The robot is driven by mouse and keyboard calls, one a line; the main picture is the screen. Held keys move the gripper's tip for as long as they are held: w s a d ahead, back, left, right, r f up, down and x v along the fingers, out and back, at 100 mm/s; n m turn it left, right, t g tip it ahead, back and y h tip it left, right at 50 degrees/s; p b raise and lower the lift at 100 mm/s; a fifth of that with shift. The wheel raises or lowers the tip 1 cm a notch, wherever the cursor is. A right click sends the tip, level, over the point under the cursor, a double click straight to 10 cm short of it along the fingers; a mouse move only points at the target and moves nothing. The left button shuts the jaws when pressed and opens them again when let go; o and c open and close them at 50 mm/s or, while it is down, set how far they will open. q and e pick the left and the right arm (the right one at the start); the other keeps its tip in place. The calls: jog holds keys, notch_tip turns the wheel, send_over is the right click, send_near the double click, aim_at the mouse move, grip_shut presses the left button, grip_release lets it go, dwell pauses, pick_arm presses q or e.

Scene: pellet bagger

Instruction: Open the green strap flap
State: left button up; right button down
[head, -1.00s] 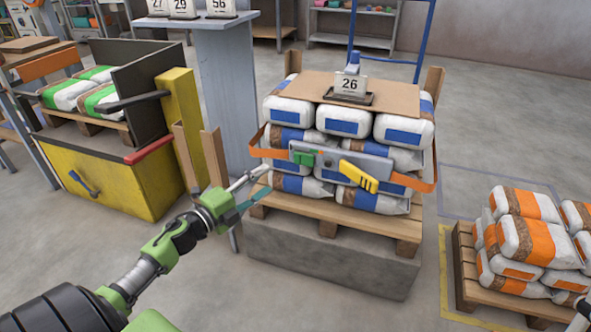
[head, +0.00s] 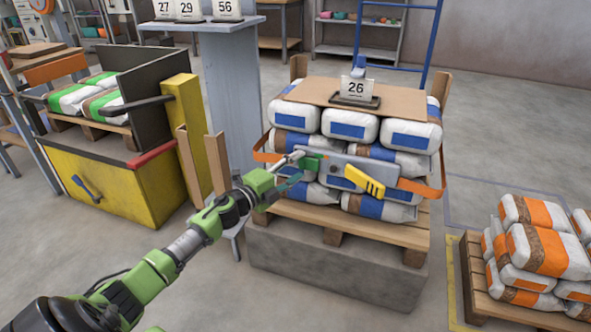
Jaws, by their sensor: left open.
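The green flap (head: 314,162) sits at the left end of a grey buckle plate (head: 345,168) on the orange strap (head: 424,190). The strap runs around stacked white-and-blue bags (head: 350,125) on a pallet. A yellow lever (head: 365,181) is on the right part of the plate. My left gripper (head: 291,170) is open at the left end of the plate, with its upper finger close to the green flap and its teal finger lower. I cannot tell whether it touches the flap. My right gripper is not in view.
Orange-marked bags (head: 545,250) sit on a pallet at right. Bare floor lies between the pallets.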

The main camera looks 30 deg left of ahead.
pick_arm(q)
jog(key=c, duration=1.1)
jog(key=shift+d, duration=0.1)
